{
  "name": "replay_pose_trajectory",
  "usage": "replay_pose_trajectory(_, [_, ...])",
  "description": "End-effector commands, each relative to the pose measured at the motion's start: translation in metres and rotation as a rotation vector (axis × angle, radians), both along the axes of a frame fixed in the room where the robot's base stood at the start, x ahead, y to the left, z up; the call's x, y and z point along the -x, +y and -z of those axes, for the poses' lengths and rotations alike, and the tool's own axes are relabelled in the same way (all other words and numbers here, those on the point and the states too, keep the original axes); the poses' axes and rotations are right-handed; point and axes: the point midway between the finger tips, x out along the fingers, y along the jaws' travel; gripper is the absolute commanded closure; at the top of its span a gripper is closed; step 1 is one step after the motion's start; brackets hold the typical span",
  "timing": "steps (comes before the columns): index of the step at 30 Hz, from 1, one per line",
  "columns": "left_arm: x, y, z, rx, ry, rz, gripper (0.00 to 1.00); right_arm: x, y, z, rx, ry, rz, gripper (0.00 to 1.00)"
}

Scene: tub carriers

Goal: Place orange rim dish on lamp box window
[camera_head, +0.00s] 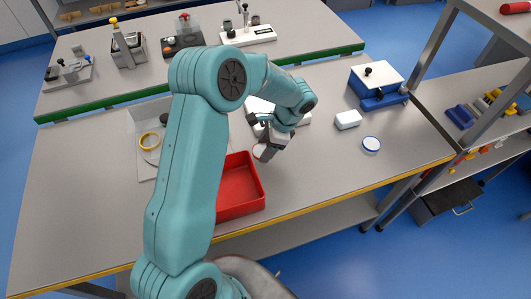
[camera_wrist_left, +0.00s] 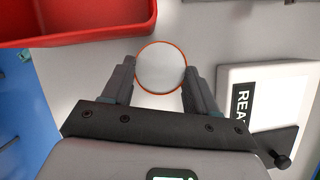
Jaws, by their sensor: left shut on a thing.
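The orange rim dish (camera_wrist_left: 161,67) is a round pale disc with a thin orange edge. It sits between the two fingers of my left gripper (camera_wrist_left: 160,80), which is shut on it. In the head view the dish (camera_head: 261,152) shows below my left gripper (camera_head: 268,146), above the table just right of the red tub. A blue box with a white top and a black knob (camera_head: 375,78) stands at the table's back right; it may be the lamp box, but no label shows. My right gripper is not in view.
The red tub (camera_head: 257,185) is close by. A white box marked "READ" (camera_wrist_left: 268,88) lies right of the gripper. A yellow-rimmed dish (camera_head: 150,141) is on a grey tray at left. The front right of the table is clear.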

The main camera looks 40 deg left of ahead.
Motion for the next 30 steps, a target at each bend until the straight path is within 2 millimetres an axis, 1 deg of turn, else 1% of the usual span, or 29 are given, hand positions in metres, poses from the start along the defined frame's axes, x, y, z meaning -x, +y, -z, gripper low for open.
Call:
replay_pose_trajectory(3, [-0.001,0.000,-0.029,-0.001,-0.008,0.000,0.76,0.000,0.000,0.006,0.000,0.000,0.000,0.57])
replay_pose_trajectory(12, [-0.001,0.000,-0.111,0.001,-0.007,0.001,0.76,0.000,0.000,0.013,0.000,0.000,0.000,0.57])
replay_pose_trajectory(16, [-0.001,-0.001,-0.138,0.001,-0.006,0.001,0.76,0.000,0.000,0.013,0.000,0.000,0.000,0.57])
replay_pose_trajectory(18, [-0.001,0.000,-0.148,0.000,-0.004,0.000,0.76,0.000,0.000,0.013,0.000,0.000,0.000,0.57])
replay_pose_trajectory(21, [0.000,0.000,-0.158,0.000,-0.002,0.025,0.76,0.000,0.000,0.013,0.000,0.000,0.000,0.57])
replay_pose_trajectory(23, [-0.001,-0.001,-0.161,0.001,-0.002,0.086,0.76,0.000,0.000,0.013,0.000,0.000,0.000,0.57])
replay_pose_trajectory(26, [-0.007,-0.001,-0.162,0.000,-0.003,0.285,0.76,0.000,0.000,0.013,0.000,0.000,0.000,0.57])
replay_pose_trajectory(29, [-0.025,0.000,-0.167,-0.001,-0.004,0.558,0.76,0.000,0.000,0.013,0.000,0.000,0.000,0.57])
replay_pose_trajectory(30, [-0.034,0.002,-0.170,-0.002,-0.005,0.671,0.76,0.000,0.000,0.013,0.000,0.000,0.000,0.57])
